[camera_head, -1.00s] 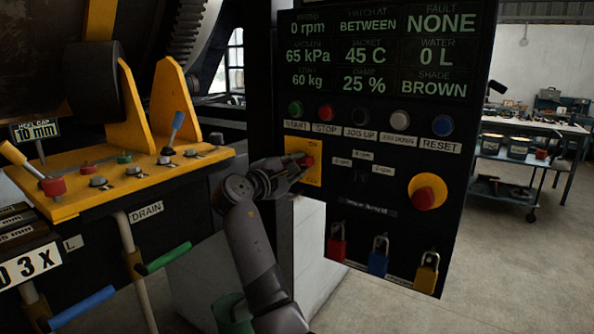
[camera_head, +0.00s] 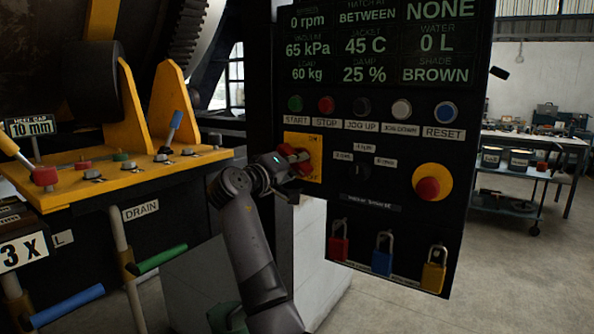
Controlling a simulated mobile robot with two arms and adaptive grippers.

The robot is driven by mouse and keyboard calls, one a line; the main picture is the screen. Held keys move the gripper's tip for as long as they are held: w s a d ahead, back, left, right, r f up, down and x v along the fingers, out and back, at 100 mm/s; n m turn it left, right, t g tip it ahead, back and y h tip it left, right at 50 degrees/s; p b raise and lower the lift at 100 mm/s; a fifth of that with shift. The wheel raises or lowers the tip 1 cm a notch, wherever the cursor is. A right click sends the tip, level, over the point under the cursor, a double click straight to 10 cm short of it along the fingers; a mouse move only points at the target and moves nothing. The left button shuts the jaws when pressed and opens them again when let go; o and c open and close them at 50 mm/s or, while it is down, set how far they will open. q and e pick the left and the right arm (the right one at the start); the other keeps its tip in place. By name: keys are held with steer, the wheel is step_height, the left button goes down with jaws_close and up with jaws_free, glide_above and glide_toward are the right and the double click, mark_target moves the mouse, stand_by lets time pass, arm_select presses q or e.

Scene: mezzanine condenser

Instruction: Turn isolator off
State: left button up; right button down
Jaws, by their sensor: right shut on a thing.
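The isolator is a red rotary handle (camera_head: 295,153) on a yellow plate (camera_head: 315,146) at the left edge of the black control panel, below the START and STOP buttons. My right gripper (camera_head: 287,163) is at the plate, shut on the red handle. The handle lies slanted, and the fingers hide part of it. My left gripper is not in view.
A red mushroom button on a yellow base (camera_head: 430,187) is at the panel's right. Red, blue and yellow padlocks (camera_head: 382,262) hang along its lower edge. A yellow lever bench (camera_head: 120,180) stands left. A workbench (camera_head: 520,140) is behind.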

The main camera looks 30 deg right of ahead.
steer(key=shift+f+m+b, duration=0.35)
steer(key=shift+m+b, duration=0.15)
steer(key=shift+m, duration=0.5)
steer(key=c, duration=1.8)
jaws_free()
steer(key=shift+c, duration=0.2)
steer(key=o, duration=0.4)
steer(key=shift+r, duration=0.15)
steer(key=shift+a, duration=0.15)
steer(key=v, duration=1.2)
steer(key=shift+w, duration=0.1)
